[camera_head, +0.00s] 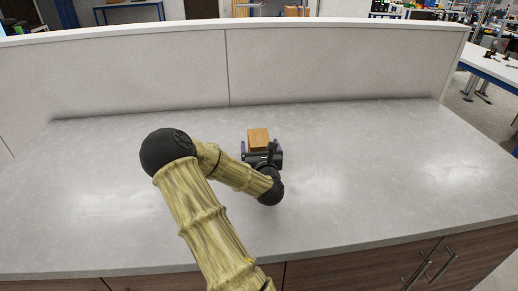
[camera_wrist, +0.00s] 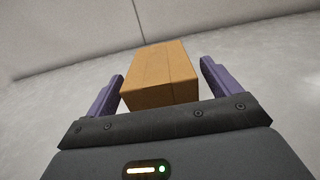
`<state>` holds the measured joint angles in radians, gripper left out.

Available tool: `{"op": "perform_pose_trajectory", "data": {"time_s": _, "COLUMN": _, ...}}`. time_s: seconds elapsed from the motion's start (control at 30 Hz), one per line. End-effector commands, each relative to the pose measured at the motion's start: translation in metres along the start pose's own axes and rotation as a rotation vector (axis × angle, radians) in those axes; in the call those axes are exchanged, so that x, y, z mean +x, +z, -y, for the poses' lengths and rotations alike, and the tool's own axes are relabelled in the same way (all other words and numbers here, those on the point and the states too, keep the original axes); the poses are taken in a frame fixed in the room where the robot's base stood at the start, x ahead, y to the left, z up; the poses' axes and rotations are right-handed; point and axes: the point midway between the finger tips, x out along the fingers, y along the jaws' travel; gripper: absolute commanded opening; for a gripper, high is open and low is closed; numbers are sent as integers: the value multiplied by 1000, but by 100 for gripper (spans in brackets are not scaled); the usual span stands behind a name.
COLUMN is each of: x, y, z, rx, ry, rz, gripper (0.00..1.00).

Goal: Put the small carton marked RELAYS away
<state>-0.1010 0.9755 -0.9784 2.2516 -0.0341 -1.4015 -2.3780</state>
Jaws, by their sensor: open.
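A small brown carton (camera_head: 258,137) sits on the grey countertop, a little right of the middle in the head view. It also shows in the wrist view (camera_wrist: 160,76), between the two purple fingers. No RELAYS marking can be read on the faces in view. My gripper (camera_head: 262,148) is open, with one finger on each side of the carton. In the wrist view my gripper (camera_wrist: 160,85) shows a gap between each finger and the carton. The carton's lower near edge is hidden behind the gripper body.
The grey countertop (camera_head: 370,170) is otherwise bare, with free room left and right. A low pale partition (camera_head: 340,65) runs along its back edge. Wooden cabinet doors with handles (camera_head: 425,265) are below the front edge. Blue-framed tables stand beyond the partition.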

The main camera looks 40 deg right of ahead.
Motion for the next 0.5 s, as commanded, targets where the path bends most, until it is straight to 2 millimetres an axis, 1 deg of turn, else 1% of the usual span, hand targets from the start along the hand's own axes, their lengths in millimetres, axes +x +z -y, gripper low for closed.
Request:
{"op": "perform_pose_trajectory", "data": {"time_s": 0.03, "x": 8, "y": 3, "z": 1, "rx": 1, "ry": 0, "rz": 2, "gripper": 89}}
{"op": "perform_pose_trajectory", "data": {"time_s": 0.1, "x": 18, "y": 2, "z": 1, "rx": 0, "ry": 1, "rz": 1, "gripper": 89}}
{"op": "perform_pose_trajectory", "data": {"time_s": 0.2, "x": 26, "y": 1, "z": 1, "rx": 0, "ry": 0, "rz": 1, "gripper": 89}}
{"op": "perform_pose_trajectory", "data": {"time_s": 0.5, "x": 28, "y": 0, "z": 0, "rx": 0, "ry": -1, "rz": 0, "gripper": 89}}
